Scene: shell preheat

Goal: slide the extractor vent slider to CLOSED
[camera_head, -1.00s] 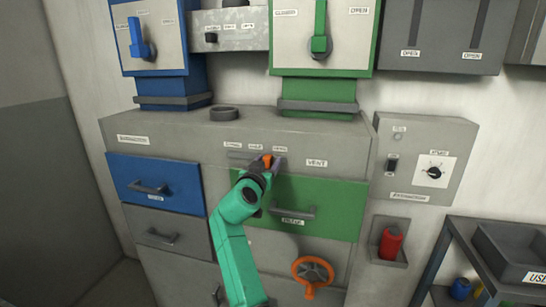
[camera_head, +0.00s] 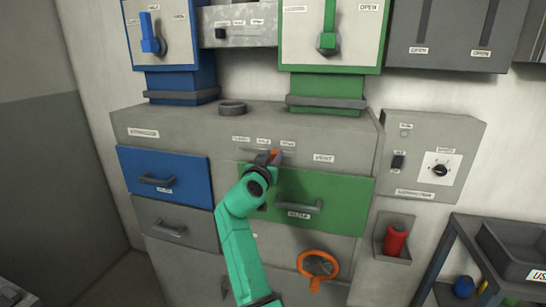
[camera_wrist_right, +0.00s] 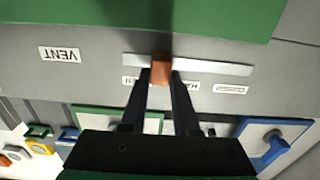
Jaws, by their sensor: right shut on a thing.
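The vent slider's orange knob (camera_head: 273,152) sits in a pale horizontal slot on the grey cabinet front, beside the VENT label (camera_head: 324,158). In the head view its labels run CLOSED (camera_head: 241,139), HALF (camera_head: 264,141), OPEN (camera_head: 287,143) from left to right. The right wrist view shows this upside down, with the knob (camera_wrist_right: 161,68) between the OPEN and HALF labels. My right gripper (camera_head: 268,158) is shut on the knob, one dark finger on each side. The gripper partly hides the slot in the head view. My left gripper is out of view.
Below the slot are a blue drawer (camera_head: 165,177) and a green drawer (camera_head: 335,197) with protruding handles. An orange valve wheel (camera_head: 318,265) is lower down.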

